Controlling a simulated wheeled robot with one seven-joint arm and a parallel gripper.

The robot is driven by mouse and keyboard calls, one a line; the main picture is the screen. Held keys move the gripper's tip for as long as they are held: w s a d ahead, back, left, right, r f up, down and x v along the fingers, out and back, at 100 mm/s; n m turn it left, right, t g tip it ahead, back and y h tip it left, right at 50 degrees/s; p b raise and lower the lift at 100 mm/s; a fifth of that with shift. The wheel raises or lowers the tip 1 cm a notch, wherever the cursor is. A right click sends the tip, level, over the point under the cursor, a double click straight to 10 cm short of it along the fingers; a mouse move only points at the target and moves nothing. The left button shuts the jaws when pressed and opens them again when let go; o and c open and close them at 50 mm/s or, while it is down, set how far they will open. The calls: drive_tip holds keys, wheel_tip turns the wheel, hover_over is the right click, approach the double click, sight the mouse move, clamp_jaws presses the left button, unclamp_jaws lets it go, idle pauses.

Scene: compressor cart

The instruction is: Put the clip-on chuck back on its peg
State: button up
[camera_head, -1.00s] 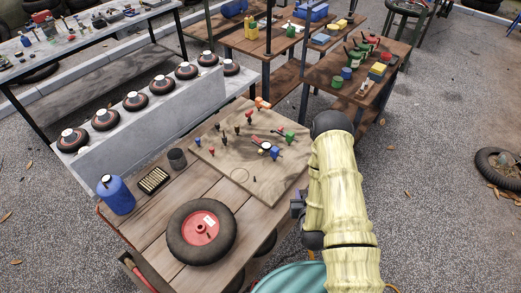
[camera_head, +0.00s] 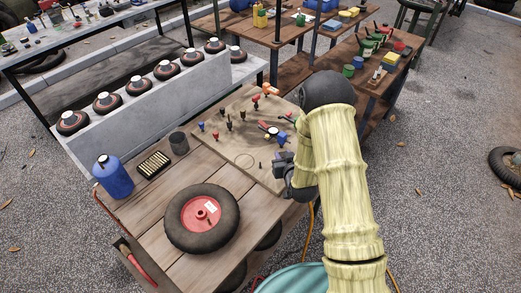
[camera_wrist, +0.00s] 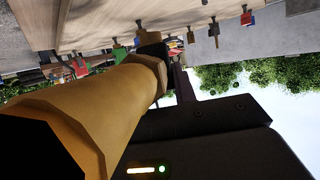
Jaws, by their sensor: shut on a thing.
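My gripper (camera_head: 281,163) is at the right edge of the wooden peg board (camera_head: 225,143), near its front corner. In the wrist view a brass-coloured body with a hexagonal end, which I take to be the clip-on chuck (camera_wrist: 95,110), fills the left side, held in my shut gripper. The chuck cannot be made out in the head view. A small bare peg (camera_head: 260,166) stands on the board just left of my gripper, beside a drawn circle (camera_head: 244,160). The chuck is apart from this peg.
Several coloured fittings (camera_head: 282,136) stand on the board near my gripper. A wheel (camera_head: 202,218), a blue bottle (camera_head: 113,176), a dark cup (camera_head: 179,143) and a slotted block (camera_head: 154,164) are on the cart. Bare planks lie between wheel and board.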

wheel_tip(320, 180, up, 4)
drive_tip(key=n+y+b, duration=0.2)
drive_tip(key=b, duration=0.3)
hover_over(260, 165)
drive_tip(key=shift+w+r+g, duration=0.15)
drive_tip(key=shift+g, duration=0.15)
drive_tip(key=shift+f+b, duration=2.85)
drive_tip(key=shift+f, duration=0.1)
drive_tip(key=shift+b, duration=0.6)
drive_tip(key=shift+f+b, duration=1.05)
drive_tip(key=shift+f, duration=0.05)
